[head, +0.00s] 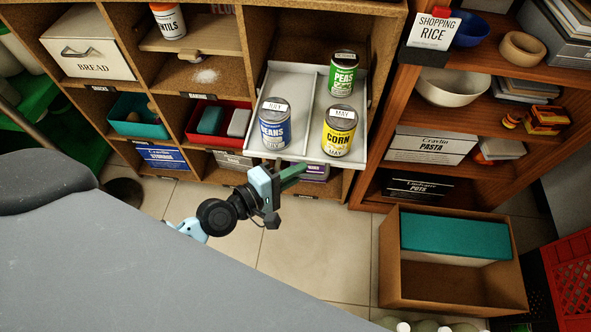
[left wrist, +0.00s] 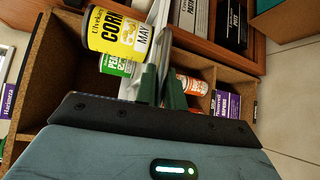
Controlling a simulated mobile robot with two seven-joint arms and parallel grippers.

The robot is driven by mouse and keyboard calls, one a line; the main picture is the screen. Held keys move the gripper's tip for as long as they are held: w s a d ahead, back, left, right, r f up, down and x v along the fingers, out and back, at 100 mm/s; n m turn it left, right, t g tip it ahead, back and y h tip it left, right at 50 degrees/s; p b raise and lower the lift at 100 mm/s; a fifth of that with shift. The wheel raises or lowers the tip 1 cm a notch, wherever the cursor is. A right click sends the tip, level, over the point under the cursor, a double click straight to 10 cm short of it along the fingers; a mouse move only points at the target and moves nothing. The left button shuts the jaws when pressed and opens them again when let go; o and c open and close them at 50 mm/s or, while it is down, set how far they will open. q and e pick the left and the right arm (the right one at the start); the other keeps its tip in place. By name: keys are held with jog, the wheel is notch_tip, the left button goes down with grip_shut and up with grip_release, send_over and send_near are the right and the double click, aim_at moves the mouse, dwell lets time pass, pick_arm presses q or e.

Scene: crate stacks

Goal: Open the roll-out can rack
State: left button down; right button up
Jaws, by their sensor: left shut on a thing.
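The white roll-out can rack (head: 295,85) sticks out of a middle bay of the wooden shelf. On it stand a blue beans can (head: 275,125), a yellow corn can (head: 338,131) and a green peas can (head: 343,73), all upright. My left gripper (head: 292,177) is at the rack's front edge, below the beans and corn cans. In the left wrist view its green fingers (left wrist: 162,88) are shut on the rack's front part; the exact grip is partly hidden. The corn can (left wrist: 118,32) also shows there, close to the fingers. My right gripper is not in view.
A red bin (head: 218,123) and a teal bin (head: 137,116) sit in bays left of the rack. A brown shelf (head: 385,120) stands to the right. An open box (head: 448,285) with a teal item is on the floor. Tiled floor (head: 310,240) is clear before the rack.

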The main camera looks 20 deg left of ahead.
pick_arm(q)
jog(key=c, duration=1.5)
grip_release()
jog(key=v, duration=0.7)
jog(key=shift+s+a+b, duration=0.2)
jog(key=shift+s+b, duration=0.15)
